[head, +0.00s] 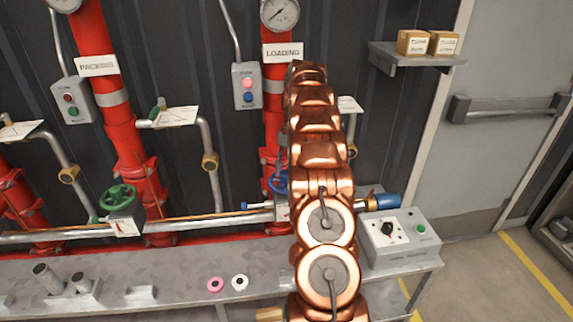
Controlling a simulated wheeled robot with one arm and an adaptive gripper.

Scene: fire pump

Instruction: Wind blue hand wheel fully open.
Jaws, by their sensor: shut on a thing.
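The blue hand wheel (277,184) is on the pipe below the red LOADING riser. Only its left part shows; my copper arm covers the rest. A grey sliver of my gripper (282,152) shows just above the wheel, at the left edge of the arm. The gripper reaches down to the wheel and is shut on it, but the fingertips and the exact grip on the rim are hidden. How far the wheel is turned cannot be seen.
A green hand wheel (118,197) is on the same pipe to the left. A grey control box (400,240) stands on the bench at right. A pink ring (215,284) and a white ring (240,282) lie on the bench front. Open floor is at right.

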